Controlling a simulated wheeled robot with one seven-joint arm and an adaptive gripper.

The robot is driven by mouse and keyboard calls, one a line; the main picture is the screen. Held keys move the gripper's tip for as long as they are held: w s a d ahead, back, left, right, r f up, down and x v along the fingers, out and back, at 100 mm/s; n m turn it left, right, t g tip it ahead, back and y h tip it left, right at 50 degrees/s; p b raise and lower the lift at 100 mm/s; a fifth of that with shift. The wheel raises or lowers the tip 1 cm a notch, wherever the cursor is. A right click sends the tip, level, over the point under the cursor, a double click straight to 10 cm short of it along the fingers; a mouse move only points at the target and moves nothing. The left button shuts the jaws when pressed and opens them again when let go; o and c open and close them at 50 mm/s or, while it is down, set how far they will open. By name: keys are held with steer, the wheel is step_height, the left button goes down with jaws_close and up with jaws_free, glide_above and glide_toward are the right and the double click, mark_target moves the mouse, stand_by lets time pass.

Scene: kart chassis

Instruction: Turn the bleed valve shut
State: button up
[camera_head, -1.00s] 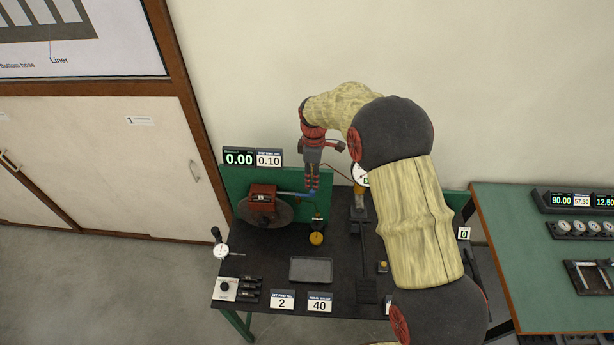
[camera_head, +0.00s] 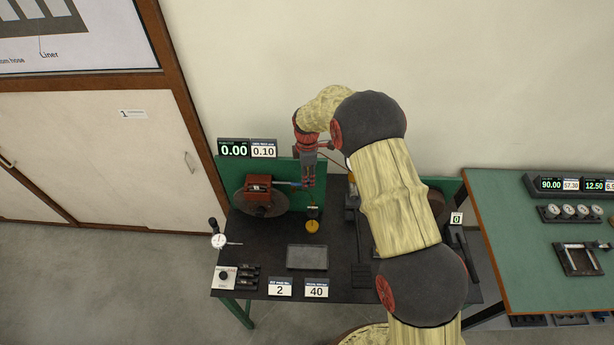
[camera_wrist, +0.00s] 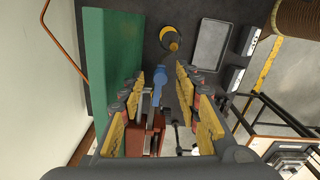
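The red brake caliper (camera_head: 258,187) sits on a disc at the left of the black bench. A blue part (camera_wrist: 160,77) sticks out from its right side; I take it for the bleed valve, but cannot be sure. It also shows in the head view (camera_head: 291,184). My gripper (camera_head: 309,187) points down at the outer end of this blue part. In the wrist view my gripper (camera_wrist: 161,73) is open, its yellow pads on both sides of the blue part, with gaps visible. The red caliper (camera_wrist: 148,135) lies below it in that picture.
A green panel (camera_wrist: 118,70) stands close beside one finger. A yellow-and-black item (camera_head: 312,226) stands in front of my gripper, with an empty grey tray (camera_head: 307,257) nearer. A display reading 0.00 (camera_head: 234,149) stands behind the caliper. Gauges and tools lie at the bench's left.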

steer(key=shift+f, duration=0.1)
steer(key=shift+c, duration=1)
jaws_close()
